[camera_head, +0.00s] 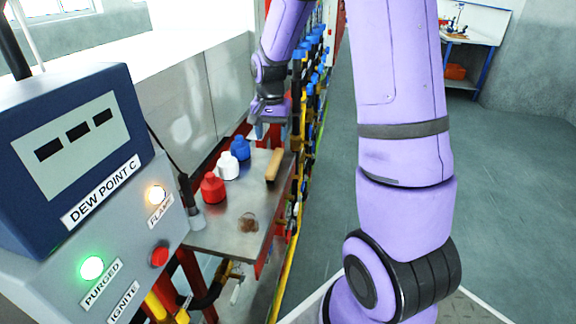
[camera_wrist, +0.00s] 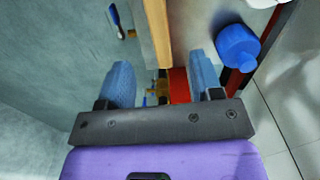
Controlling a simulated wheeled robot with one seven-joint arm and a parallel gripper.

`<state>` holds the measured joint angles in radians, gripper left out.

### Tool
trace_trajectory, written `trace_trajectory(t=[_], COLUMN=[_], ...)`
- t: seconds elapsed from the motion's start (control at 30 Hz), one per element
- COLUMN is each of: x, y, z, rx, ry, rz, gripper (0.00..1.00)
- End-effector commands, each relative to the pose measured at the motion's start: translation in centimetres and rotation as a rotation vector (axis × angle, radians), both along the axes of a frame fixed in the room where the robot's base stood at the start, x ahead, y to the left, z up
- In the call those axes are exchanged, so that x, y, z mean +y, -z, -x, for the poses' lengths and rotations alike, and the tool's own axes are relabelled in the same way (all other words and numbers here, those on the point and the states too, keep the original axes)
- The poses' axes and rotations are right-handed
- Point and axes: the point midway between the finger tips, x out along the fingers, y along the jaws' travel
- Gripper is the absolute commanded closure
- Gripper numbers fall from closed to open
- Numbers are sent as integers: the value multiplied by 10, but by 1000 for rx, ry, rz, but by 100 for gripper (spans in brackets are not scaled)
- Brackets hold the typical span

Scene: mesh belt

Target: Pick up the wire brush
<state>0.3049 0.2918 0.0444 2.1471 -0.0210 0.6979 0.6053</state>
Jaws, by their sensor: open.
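The wire brush (camera_head: 274,165) shows as a long tan wooden handle lying near the right edge of the steel shelf. In the wrist view its wooden body (camera_wrist: 158,32) runs up from just ahead of the gap between my fingers. Its bristles cannot be made out. My gripper (camera_head: 269,132) hangs above the far end of the shelf, beyond the brush's far end. In the wrist view my gripper (camera_wrist: 161,72) has its two blue fingers spread wide with nothing held between them. The brush appears apart from both fingers.
A blue bottle (camera_head: 240,148), a white bottle (camera_head: 228,165) and a red bottle (camera_head: 213,188) stand left of the brush. A brown tangled patch (camera_head: 248,223) lies on the steel shelf (camera_head: 215,236). Pipes with blue valves run along the right. A control box (camera_head: 75,150) stands at front left.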

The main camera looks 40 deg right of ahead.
Motion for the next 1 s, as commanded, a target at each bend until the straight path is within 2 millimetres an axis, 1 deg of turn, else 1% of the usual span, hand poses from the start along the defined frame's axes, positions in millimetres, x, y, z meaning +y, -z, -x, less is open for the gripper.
trace_trajectory(t=[0.17, 0.4, 0.67, 0.9, 1.0], x=[-3, -2, -1, 1, 1], y=[17, 51, 68, 101, 109], z=[-2, -2, -2, -1, -2], rx=[8, 8, 7, 8, 6], ry=[12, 12, 11, 11, 10], rz=[-3, -3, -3, -3, -3], gripper=[40, 40, 40, 40, 40])
